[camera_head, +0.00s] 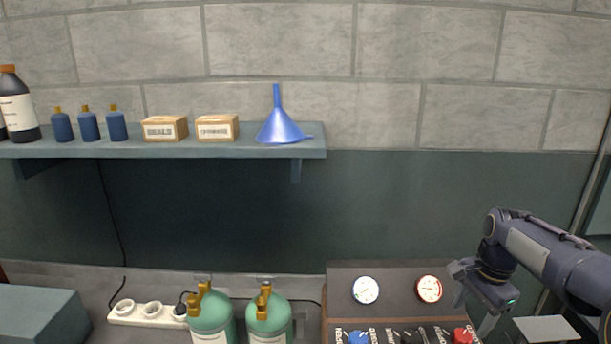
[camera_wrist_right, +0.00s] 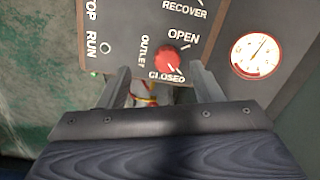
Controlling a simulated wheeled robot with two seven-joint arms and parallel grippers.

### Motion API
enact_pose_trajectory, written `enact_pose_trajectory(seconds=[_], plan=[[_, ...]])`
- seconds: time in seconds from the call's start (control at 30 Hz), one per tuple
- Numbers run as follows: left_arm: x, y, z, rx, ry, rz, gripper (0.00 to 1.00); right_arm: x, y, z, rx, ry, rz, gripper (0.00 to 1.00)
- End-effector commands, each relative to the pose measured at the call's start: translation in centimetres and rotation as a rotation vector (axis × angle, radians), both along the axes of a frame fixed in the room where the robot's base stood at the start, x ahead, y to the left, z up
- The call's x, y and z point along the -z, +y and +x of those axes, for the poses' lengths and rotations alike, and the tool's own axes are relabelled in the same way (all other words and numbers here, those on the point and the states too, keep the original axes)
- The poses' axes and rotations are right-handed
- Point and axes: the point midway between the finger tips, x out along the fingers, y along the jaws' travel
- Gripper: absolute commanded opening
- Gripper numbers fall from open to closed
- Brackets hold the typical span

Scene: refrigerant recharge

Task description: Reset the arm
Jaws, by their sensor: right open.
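My right gripper (camera_head: 474,312) is at the right of the head view, beside the right end of a dark control panel (camera_head: 395,297). It is open, with its two fingers apart and nothing held between them. In the right wrist view the red outlet knob (camera_wrist_right: 168,58) appears between and beyond the fingertips, with its pointer near CLOSED. I cannot tell a contact with the knob. The red knob also shows in the head view (camera_head: 462,335), just left of the gripper. My left gripper is not in view.
Two gauges, white (camera_head: 365,290) and red-rimmed (camera_head: 429,289), sit on the panel. A blue knob (camera_head: 358,338) is at its lower left. Two green cylinders (camera_head: 268,316) stand left of it. A shelf (camera_head: 170,148) holds bottles, boxes and a blue funnel (camera_head: 279,122).

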Motion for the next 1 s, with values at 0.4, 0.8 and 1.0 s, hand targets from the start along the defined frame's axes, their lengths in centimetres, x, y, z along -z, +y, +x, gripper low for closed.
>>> enact_pose_trajectory(seconds=[0.4, 0.8, 1.0], plan=[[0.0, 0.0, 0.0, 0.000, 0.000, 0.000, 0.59, -2.2, 13.1, -16.2, -0.840, -0.482, 0.044, 0.59], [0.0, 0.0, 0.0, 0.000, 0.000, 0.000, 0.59, 1.2, 17.8, -21.9, -1.172, -0.626, -0.101, 0.59], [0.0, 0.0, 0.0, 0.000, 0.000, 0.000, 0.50, 1.2, 17.8, -21.9, -1.172, -0.625, -0.100, 0.50]])
